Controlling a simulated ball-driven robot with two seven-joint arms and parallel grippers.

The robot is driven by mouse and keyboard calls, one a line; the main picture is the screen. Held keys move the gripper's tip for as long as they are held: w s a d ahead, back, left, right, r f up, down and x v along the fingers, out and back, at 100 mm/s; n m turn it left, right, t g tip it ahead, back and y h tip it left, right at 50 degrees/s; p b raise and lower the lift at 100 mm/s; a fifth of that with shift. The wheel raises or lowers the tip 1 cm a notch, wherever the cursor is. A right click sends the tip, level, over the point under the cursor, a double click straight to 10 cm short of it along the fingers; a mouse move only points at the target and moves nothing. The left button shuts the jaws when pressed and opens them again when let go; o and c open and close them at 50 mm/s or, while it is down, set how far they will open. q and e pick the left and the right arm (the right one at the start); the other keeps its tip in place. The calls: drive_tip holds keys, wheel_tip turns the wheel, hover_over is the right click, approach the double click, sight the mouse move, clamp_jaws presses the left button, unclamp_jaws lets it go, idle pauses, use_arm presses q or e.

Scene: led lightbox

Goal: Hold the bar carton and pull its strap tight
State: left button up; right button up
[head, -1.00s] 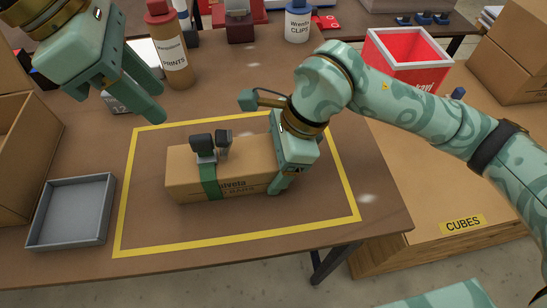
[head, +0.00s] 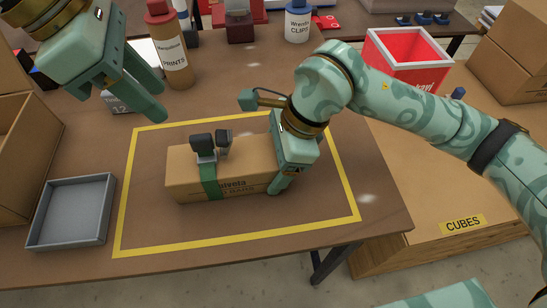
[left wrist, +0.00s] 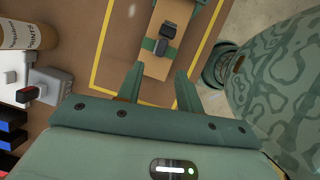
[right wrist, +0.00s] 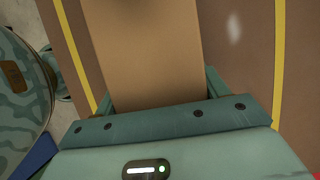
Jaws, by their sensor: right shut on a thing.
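The bar carton (head: 240,181) is a brown box lying inside the yellow-taped rectangle on the table. A green strap (head: 211,183) runs around it near its left end, with a dark buckle (head: 203,146) and strap end standing up on top. My right gripper (head: 285,178) is shut on the carton's right end; the carton also fills the space between its fingers in the right wrist view (right wrist: 150,50). My left gripper (head: 140,98) is open and empty, above the table to the upper left of the carton. The left wrist view shows the strap (left wrist: 149,44) beyond its fingers.
A grey tray (head: 72,243) and an open cardboard box (head: 22,150) stand to the left. A brown bottle (head: 170,50) and a small labelled box (head: 120,104) stand behind my left gripper. A red bin (head: 408,62) is at the back right.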

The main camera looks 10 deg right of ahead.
use_arm(q)
drive_tip(key=w+f+n+t+h, duration=0.2)
drive_tip(key=w+t, duration=0.2)
drive_tip(key=w, duration=0.4)
drive_tip(key=w+f+n+t+h, duration=0.1)
drive_tip(key=w+n+t+h, duration=0.2)
drive_tip(key=w, duration=0.5)
drive_tip(key=m+g+h, duration=0.7)
drive_tip(key=g+h, duration=0.1)
drive_tip(key=h, duration=0.1)
approach(219, 157)
wheel_tip(219, 157, up, 5)
drive_tip(key=a, duration=0.2)
drive_tip(key=d, duration=1.2)
drive_tip(key=shift+s+f, duration=0.15)
clamp_jaws()
unclamp_jaws()
